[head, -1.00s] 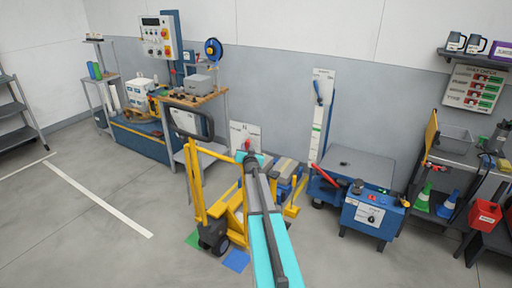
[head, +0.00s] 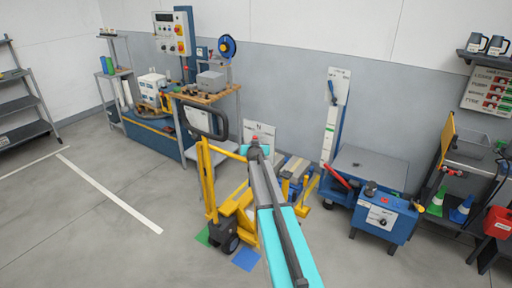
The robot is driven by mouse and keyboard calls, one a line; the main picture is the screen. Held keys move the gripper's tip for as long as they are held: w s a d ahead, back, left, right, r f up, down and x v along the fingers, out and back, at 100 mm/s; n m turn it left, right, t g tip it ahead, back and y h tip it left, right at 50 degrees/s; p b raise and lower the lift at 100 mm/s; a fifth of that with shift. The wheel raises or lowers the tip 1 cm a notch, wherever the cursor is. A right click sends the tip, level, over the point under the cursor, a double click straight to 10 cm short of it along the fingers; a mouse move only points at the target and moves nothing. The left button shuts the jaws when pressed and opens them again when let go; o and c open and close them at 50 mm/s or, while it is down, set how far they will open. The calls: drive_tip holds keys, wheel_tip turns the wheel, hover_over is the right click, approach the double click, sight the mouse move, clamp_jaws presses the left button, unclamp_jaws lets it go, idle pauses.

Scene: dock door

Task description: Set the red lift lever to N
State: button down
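A small red knob (head: 254,142) shows just beyond the end of my arm, in front of a white placard (head: 262,130) beside the yellow pallet truck (head: 230,208). It looks like the lever's end; its shaft and setting are hidden. My gripper (head: 257,153), with cyan parts, is at or very near this knob. I cannot tell whether it touches it, and its fingers are too small and hidden to read.
The truck's black handle loop (head: 206,122) stands left of my gripper. A workbench (head: 205,97) with a control panel (head: 172,35) is behind it. The floor at left, with a white line (head: 110,194), is clear.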

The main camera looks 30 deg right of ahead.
drive_tip(key=shift+a+f, duration=0.1)
drive_tip(key=shift+a, duration=0.2)
drive_tip(key=c, duration=1.6)
unclamp_jaws()
drive_tip(key=shift+o, duration=0.2)
drive_tip(key=shift+s, duration=0.1)
drive_tip(key=b+v, duration=0.4)
drive_tip(key=v, duration=0.9)
drive_tip(key=shift+s+a+b, duration=0.2)
drive_tip(key=shift+b, duration=0.15)
